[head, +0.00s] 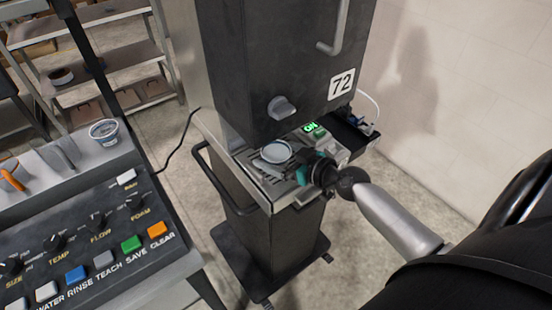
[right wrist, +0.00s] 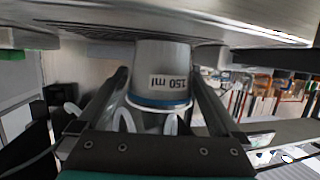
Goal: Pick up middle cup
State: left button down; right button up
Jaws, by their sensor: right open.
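A white cup (head: 275,152) with a blue band near its rim stands on the tray of the dark machine numbered 72. In the right wrist view the cup (right wrist: 160,62) carries a "150 ml" label and appears upside down in the picture. My right gripper (head: 295,165) is beside the cup at tray height, coming from the right. In the right wrist view its two fingers (right wrist: 160,80) are open, one on each side of the cup. I cannot tell whether either finger touches it. My left gripper is not in view.
The machine's metal tray (head: 259,185) and a green-lit ON switch (head: 311,127) are close to my gripper. A control panel (head: 88,250) with several buttons stands at left, with another cup (head: 104,132) behind it. Shelves (head: 95,50) stand at the back left.

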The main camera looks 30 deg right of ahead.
jog(key=c, duration=1.2)
jog(key=shift+c, duration=0.4)
jog(key=shift+r, duration=0.1)
